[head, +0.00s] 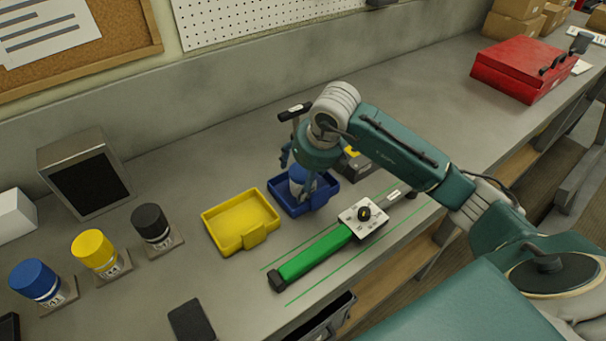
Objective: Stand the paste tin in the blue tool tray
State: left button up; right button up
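The blue tool tray (278,200) lies on the bench right of the yellow tray. A small tin with a blue and whitish side (297,176), which looks like the paste tin, is at the blue tray, apparently upright inside it. My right gripper (304,180) points down over the tray, with its dark fingers around or beside this tin. The gripper partly hides the tin, so I cannot tell whether the fingers press on it or whether it touches the tray floor. My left gripper is not in view.
A yellow tray (240,222) stands just left. Blue (35,280), yellow (94,250) and black (152,224) cans stand farther left. A green bar with a white plate (361,217) lies in front. A red toolbox (520,70) is far right.

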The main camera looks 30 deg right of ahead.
jog(key=shift+r, duration=0.1)
jog(key=shift+r+p, duration=0.25)
jog(key=shift+p, duration=0.1)
jog(key=b+v, duration=0.2)
jog(key=v, duration=0.9)
jog(key=shift+s+r, duration=0.2)
jog(key=shift+r, duration=0.1)
